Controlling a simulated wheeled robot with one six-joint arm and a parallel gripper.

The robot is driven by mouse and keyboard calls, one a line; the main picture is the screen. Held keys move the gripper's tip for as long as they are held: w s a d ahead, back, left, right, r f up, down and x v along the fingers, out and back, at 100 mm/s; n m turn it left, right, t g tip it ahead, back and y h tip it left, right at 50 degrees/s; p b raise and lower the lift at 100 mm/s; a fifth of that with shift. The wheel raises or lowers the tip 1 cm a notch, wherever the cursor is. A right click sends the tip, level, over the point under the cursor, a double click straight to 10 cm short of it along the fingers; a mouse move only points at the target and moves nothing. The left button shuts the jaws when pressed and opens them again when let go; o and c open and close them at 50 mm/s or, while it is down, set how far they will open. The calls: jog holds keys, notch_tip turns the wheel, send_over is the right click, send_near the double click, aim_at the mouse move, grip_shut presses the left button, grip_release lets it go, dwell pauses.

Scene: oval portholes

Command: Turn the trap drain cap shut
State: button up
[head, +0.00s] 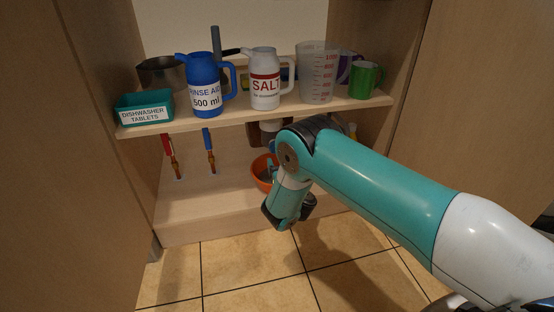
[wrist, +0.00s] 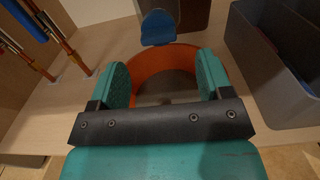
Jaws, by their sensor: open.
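A blue rounded tab (wrist: 158,27), which looks like the trap drain cap's handle, shows at the top middle of the wrist view. It stands upright above the far rim of an orange bowl (wrist: 150,66). A dark brown body (wrist: 188,12) is behind it; I cannot tell how the cap joins it. My gripper (wrist: 164,78) is open and empty, its two teal fingers apart over the bowl, with the blue tab beyond their tips and not touched. In the head view my gripper (head: 288,212) hangs low before the cabinet, and my arm hides the cap.
The orange bowl (head: 262,173) sits on the cabinet floor. Red-handled (head: 168,146) and blue-handled (head: 208,140) copper pipes stand left. A grey bin (wrist: 268,70) is close at right. The shelf above (head: 240,113) carries jugs, a measuring cup and a tablet box.

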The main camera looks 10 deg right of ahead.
jog(key=shift+w+b, duration=1.25)
jog(key=shift+w, duration=2.2)
jog(key=c, duration=0.9)
